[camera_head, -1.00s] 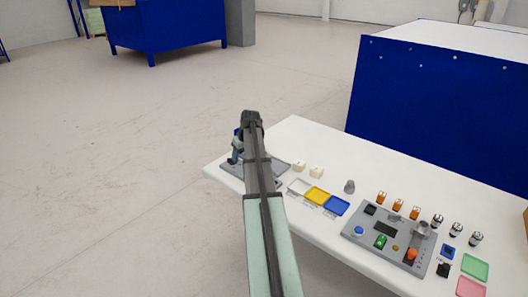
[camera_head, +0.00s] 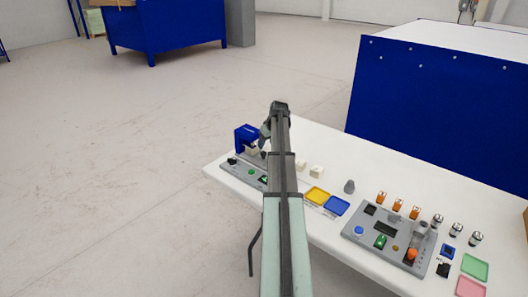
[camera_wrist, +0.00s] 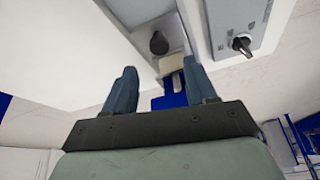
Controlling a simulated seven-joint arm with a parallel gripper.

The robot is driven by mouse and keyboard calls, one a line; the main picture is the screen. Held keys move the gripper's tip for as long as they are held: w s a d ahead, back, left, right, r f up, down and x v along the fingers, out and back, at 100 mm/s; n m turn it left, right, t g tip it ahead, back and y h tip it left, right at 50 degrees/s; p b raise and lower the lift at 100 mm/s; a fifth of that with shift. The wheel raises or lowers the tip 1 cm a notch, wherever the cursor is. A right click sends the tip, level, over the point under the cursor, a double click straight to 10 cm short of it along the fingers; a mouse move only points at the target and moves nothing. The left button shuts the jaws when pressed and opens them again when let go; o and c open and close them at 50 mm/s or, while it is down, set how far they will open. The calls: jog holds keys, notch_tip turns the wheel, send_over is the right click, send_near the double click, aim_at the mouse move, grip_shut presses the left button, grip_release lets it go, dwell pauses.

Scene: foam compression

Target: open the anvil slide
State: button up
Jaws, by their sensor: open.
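The blue press frame (camera_head: 247,136) stands on the far left end of the white table, on a grey base with a control panel (camera_head: 240,172). My arm hides its right part. In the wrist view, a grey strip carries a dark round knob (camera_wrist: 158,43), perhaps the anvil slide's handle. A cream block (camera_wrist: 171,65) and a blue part (camera_wrist: 172,92) lie just below it in the picture. My gripper (camera_wrist: 160,68) is open, its two fingers apart with nothing gripped; the block shows between them. Contact with the knob cannot be told. In the head view my gripper (camera_head: 266,131) is beside the press.
A panel with a black switch (camera_wrist: 242,44) is at the right in the wrist view. Yellow (camera_head: 317,195) and blue (camera_head: 337,205) trays, cream blocks (camera_head: 316,171) and a grey weight (camera_head: 349,186) stand right of my arm. A grey device (camera_head: 390,238) is farther right.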

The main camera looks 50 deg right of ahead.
aim_at(263, 152)
jog(key=x, duration=0.6)
jog(key=shift+w+f, duration=0.1)
jog(key=shift+f, duration=0.2)
jog(key=shift+c, duration=0.3)
grip_shut()
